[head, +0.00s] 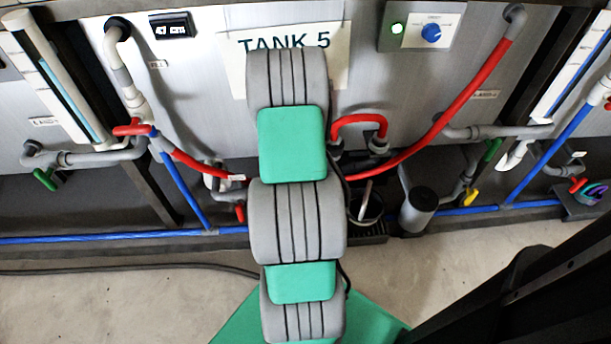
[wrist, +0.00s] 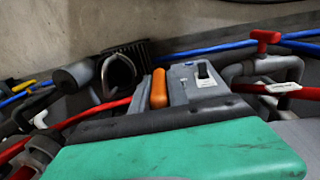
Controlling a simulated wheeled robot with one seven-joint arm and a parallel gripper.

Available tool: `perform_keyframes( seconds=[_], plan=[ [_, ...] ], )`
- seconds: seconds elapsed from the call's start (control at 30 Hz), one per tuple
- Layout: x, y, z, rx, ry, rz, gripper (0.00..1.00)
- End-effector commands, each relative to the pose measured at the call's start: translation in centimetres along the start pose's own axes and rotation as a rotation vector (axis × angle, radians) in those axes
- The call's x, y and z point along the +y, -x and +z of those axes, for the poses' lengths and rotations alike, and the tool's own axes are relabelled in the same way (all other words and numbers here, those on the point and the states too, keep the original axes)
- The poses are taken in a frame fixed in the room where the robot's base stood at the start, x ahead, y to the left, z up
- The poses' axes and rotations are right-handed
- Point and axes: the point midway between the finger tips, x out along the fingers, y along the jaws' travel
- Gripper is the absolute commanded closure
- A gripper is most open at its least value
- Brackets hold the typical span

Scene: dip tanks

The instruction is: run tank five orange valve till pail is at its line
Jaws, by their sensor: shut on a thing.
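The orange valve handle (wrist: 159,88) stands upright in the middle of the wrist view, beside a grey block with a white tag. My gripper (wrist: 159,103) is at this handle and shut on it; its fingertips are largely hidden behind the dark edge and green cover. The pail (wrist: 118,72) is dark with a pale rim, just left of the handle there. In the head view the pail (head: 366,208) is right of my arm, below the TANK 5 sign (head: 335,62). Its line and liquid level cannot be made out. My arm hides the orange valve in the head view.
A red-handled valve (head: 239,212) is left of my arm, a yellow-handled one (head: 470,197) right. A grey cylinder (head: 419,208) stands beside the pail. Red hoses (head: 455,103) and blue pipes (head: 120,238) cross the tank fronts. The front floor has a dark cable (head: 130,268).

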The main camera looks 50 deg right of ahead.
Motion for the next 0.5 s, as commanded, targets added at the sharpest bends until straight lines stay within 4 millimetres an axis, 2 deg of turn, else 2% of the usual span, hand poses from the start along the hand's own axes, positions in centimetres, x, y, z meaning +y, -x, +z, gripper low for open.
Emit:
perform_keyframes(
  seconds=[0.5],
  plan=[
    [-0.31, 0.08, -0.08, 0.002, 0.006, 0.367, 1.0]
  ],
)
